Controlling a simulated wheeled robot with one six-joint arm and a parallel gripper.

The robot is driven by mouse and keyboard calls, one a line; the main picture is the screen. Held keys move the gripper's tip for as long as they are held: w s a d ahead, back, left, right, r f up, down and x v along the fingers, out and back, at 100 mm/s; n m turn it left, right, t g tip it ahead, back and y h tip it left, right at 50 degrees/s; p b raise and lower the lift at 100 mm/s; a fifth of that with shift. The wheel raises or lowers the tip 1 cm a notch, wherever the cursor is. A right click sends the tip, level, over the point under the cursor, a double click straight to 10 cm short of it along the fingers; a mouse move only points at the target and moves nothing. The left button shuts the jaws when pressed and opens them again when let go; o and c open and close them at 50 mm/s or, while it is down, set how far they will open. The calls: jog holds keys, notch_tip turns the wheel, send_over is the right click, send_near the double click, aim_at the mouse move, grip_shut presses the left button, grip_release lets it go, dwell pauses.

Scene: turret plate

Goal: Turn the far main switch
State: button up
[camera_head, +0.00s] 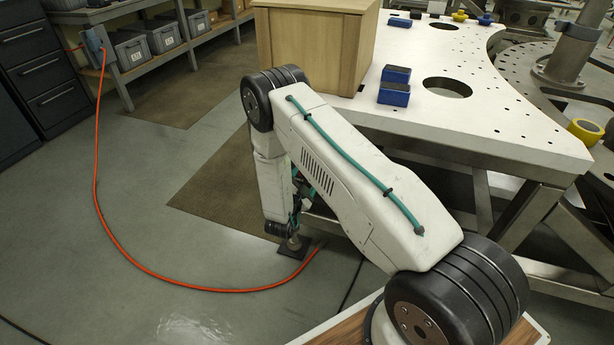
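A small grey-blue box (93,46) with an orange cable is fixed at the end of the workbench at the far left. It may be the main switch, but its handle and setting are too small to tell. My arm reaches from the lower right and folds down at the elbow, well to the right of and apart from the box. My gripper is largely hidden behind my arm; dark parts (319,179) beside the forearm may belong to it. Its fingers cannot be made out, and no held object is visible.
The orange cable (136,272) loops over the floor to the foot under the white plate (480,125). A wooden crate (312,45) and blue blocks (394,94) stand on the plate. Dark drawers (38,62) stand far left.

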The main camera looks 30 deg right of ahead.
jog(key=v, duration=0.5)
jog(key=shift+s+a, duration=0.15)
